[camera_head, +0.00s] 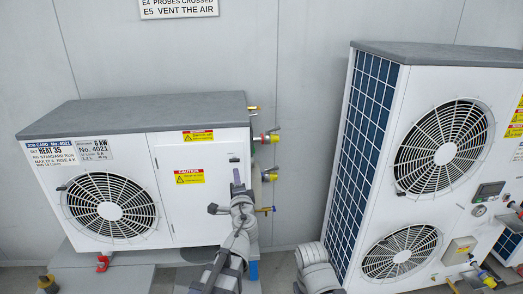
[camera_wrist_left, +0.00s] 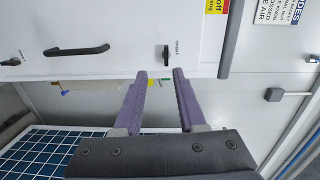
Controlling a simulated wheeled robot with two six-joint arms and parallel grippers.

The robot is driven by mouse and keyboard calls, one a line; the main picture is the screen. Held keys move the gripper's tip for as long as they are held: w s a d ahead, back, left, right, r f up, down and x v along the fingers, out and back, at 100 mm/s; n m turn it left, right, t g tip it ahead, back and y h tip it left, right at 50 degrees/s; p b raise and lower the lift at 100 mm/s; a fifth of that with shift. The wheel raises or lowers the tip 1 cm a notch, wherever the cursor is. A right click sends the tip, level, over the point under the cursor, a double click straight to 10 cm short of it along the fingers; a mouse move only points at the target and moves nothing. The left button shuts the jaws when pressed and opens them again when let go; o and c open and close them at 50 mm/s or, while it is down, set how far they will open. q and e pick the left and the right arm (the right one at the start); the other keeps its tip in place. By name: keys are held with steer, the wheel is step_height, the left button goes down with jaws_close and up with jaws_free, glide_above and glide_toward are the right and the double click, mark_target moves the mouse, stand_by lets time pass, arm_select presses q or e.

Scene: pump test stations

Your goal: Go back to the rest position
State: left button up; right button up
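My left gripper (camera_head: 238,183) is in front of the right end of the smaller white pump unit (camera_head: 165,215) in the head view. In the left wrist view the two purple-grey fingers of my left gripper (camera_wrist_left: 159,74) stand apart, with nothing held between them. A small dark knob (camera_wrist_left: 166,52) on a white panel shows just beyond the fingertips; no contact can be made out. My right gripper is not in view.
Valves with yellow and blue parts (camera_head: 268,175) stick out beside my left gripper. A taller two-fan unit (camera_head: 446,120) stands at the right. A dark handle (camera_wrist_left: 77,50) shows on the panel. Grey wall shows between the units.

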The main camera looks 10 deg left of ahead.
arm_select(q)
steer(key=s+d+f+n+g, duration=0.2)
steer(key=s+f+n+g, duration=0.65)
steer(key=s+f, duration=0.35)
steer(key=s+d+f+g+h, duration=0.2)
steer(key=s+d+f+g, duration=0.2)
steer(key=s+d, duration=0.2)
steer(key=s+d+f+n+g+h, duration=0.1)
steer(key=s+d+f+g, duration=0.3)
steer(key=s, duration=0.5)
steer(key=shift+s+d+f+h, duration=0.35)
steer(key=shift+d+f+h, duration=0.2)
steer(key=shift+d+h, duration=0.35)
steer(key=shift+w, duration=0.1)
